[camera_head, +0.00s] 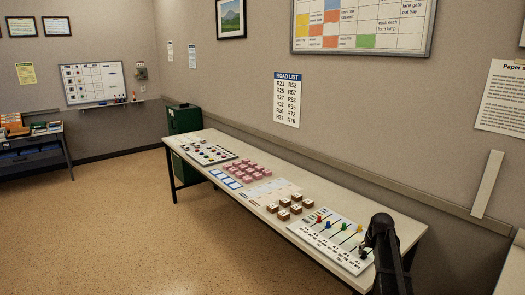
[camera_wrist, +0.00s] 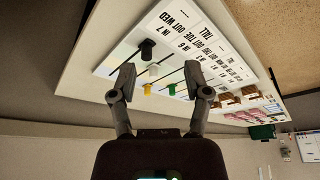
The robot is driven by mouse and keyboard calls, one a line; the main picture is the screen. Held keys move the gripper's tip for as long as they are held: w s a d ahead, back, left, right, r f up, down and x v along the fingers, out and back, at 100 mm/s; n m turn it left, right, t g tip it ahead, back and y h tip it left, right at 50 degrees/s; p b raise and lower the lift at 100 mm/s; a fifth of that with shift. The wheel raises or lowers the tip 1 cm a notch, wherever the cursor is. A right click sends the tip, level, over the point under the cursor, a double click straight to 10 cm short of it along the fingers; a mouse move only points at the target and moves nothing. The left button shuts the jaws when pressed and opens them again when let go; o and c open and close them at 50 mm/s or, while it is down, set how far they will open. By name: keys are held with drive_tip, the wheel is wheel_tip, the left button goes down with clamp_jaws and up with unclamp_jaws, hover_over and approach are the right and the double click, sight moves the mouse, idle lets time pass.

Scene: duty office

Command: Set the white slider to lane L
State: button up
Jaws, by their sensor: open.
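The slider board (camera_head: 322,246) is a white panel with dark slots and coloured knobs at the near end of the long table. In the wrist view the white slider (camera_wrist: 154,70) is a small pale knob between a black knob (camera_wrist: 147,49) and a yellow knob (camera_wrist: 147,89). My gripper (camera_wrist: 160,74) is open, its fingers spread on either side of the white slider in the picture; I cannot tell whether they touch anything. In the head view my dark arm (camera_head: 383,240) hangs over the board's right end, and I cannot make out the white slider there. Lane letters are too small to read.
A green knob (camera_wrist: 172,89) is near the right finger. Red (camera_head: 318,219) and blue (camera_head: 327,225) knobs are farther left on the board. Brown blocks (camera_head: 290,206) and pink blocks (camera_head: 248,170) stand farther along the table (camera_head: 395,226). The wall runs behind it.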

drive_tip(key=s+a+f+g, duration=0.1)
drive_tip(key=s+a+g, duration=0.1)
drive_tip(key=s+a, duration=0.9)
drive_tip(key=s+a+f+n+g+b, duration=0.1)
drive_tip(key=s+a+g, duration=0.1)
drive_tip(key=s+a, duration=1)
drive_tip(key=s, duration=0.3)
drive_tip(key=shift+s+f, duration=0.2)
drive_tip(key=shift+f, duration=0.05)
idle(0.7)
